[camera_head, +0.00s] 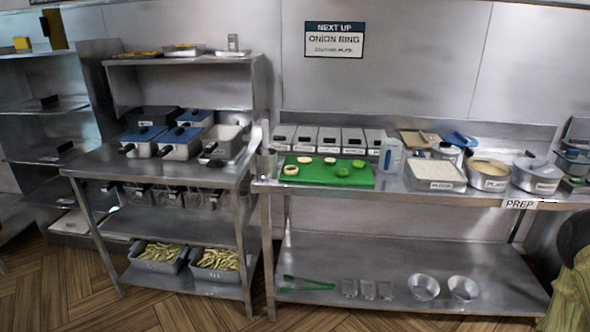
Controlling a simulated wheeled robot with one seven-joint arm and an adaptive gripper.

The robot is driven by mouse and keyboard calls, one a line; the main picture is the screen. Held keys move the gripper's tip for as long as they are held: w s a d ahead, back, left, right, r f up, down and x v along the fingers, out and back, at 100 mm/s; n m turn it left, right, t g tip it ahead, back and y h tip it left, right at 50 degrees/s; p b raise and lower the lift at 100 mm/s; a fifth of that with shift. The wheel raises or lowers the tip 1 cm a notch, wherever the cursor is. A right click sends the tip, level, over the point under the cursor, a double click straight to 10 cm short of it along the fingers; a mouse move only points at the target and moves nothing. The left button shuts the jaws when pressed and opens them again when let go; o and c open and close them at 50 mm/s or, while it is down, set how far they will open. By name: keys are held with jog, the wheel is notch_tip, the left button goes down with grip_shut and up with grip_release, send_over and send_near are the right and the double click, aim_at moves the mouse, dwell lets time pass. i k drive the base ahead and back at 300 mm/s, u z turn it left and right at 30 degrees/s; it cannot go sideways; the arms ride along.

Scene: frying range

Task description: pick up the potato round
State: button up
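Several small rounds lie on a green cutting board (318,179) on the steel prep table. A pale round with a darker rim (290,170) is at the board's left end. Two smaller pale rounds (304,160) (330,161) lie along its back edge. Green pieces (342,171) (358,163) lie to the right. The potato round may be one of the pale rounds; they are too small to tell which. My gripper is not in view.
Lidded steel containers (326,138) stand behind the board. A flour tray (435,175) and pots (489,174) stand to its right. Fryers with baskets (181,145) are on the left. Green tongs (305,284) lie on the lower shelf. A wall sign (334,39) reads ONION RING.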

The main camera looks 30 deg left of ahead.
aim_at(304, 160)
jog(key=u, duration=0.5)
jog(key=i, duration=0.7)
jog(key=u, duration=0.55)
